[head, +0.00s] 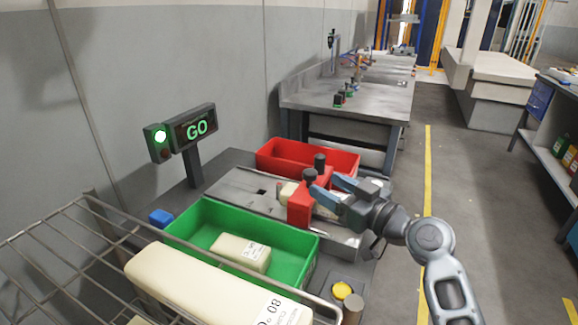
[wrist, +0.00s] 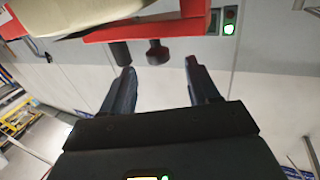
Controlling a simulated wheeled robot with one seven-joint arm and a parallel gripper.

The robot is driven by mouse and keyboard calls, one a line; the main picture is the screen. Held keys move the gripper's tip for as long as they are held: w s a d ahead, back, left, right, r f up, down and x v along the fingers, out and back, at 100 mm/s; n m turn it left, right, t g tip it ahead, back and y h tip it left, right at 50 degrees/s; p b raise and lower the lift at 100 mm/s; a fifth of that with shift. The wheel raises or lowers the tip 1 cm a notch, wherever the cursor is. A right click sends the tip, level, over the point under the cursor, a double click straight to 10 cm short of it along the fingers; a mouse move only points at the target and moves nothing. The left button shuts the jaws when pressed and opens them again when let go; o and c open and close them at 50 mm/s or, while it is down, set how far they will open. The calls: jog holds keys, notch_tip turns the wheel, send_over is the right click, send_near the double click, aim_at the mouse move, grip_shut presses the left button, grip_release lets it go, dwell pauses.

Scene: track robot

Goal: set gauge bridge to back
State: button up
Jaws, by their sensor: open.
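The gauge bridge, a red block (head: 301,204), stands across a grey metal track (head: 238,190) in the head view. It has two black knobs on top, a nearer one (head: 310,175) and a farther one (head: 320,161). In the wrist view the red bridge (wrist: 185,24) crosses the top, with its knobs (wrist: 158,52) pointing down toward my fingers. My gripper (head: 326,186), also in the wrist view (wrist: 160,68), is open and empty, just right of the bridge. Its blue fingers point toward the knobs, apparently without touching them. A cream block (head: 288,191) shows partly beside the bridge.
A sign (head: 195,127) reads GO beside a lit green lamp (head: 160,136). A red bin (head: 343,156) lies behind the track. A green bin (head: 193,216) with a cream block (head: 240,252) lies in front. A wire rack (head: 62,257) and yellow button (head: 342,290) are nearer.

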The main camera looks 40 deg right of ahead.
aim_at(304, 183)
jog(key=shift+w+d+r, duration=0.3)
jog(key=shift+w+r, duration=0.1)
jog(key=shift+w, duration=0.35)
jog(key=shift+w+d+f+p, duration=0.1)
jog(key=shift+w+p, duration=0.95)
jog(key=shift+w, duration=2.45)
jog(key=shift+c, duration=0.3)
jog(key=c, duration=0.8)
jog(key=shift+r, duration=0.2)
grip_shut()
